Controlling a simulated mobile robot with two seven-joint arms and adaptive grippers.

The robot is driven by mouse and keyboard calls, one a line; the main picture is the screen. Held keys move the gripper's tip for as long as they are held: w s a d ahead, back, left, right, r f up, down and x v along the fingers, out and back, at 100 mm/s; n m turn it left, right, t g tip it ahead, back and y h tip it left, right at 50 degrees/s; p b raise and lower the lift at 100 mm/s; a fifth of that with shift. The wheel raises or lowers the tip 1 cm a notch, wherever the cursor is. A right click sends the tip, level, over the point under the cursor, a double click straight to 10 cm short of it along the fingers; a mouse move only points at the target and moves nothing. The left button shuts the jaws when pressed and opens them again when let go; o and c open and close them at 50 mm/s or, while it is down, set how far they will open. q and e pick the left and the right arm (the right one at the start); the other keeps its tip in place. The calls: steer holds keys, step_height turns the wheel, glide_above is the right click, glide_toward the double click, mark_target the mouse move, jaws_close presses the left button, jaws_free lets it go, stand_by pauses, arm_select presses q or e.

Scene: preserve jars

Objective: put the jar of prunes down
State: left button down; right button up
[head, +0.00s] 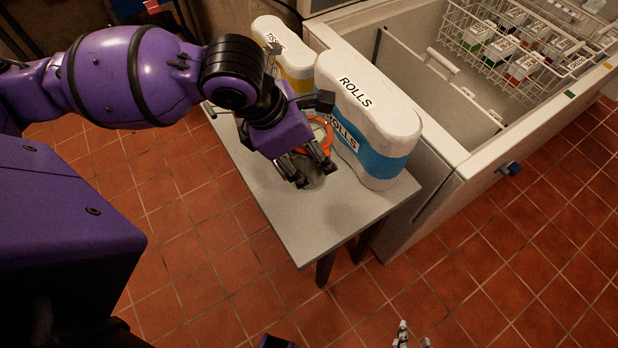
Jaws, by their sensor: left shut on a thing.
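My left gripper (308,168) is over the grey table (310,231), shut on a jar. The jar shows an orange rim (325,131) behind the fingers and a dull glassy part below them. Its contents and label are hidden, so I cannot tell from its look that it holds prunes. I cannot tell whether its base touches the table. My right gripper (412,338) shows only as fingertips at the bottom edge, above the floor, and its opening is unclear.
A large pack of rolls (390,112) stands on the table close to the jar's right. A pack of tissue (283,52) stands behind. An open chest (470,170) with a wire basket (478,25) is at the right. The table's front part is clear.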

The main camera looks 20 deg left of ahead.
arm_select(q)
step_height(320, 180, down, 9)
steer(key=shift+r, duration=0.1)
stand_by(0.4)
steer(key=shift+c, duration=2.3)
jaws_free()
steer(key=shift+s+f+b, duration=0.1)
steer(key=shift+f+b, duration=0.1)
steer(key=shift+b, duration=0.1)
steer(key=p+v, duration=0.1)
steer(key=v, duration=1.1)
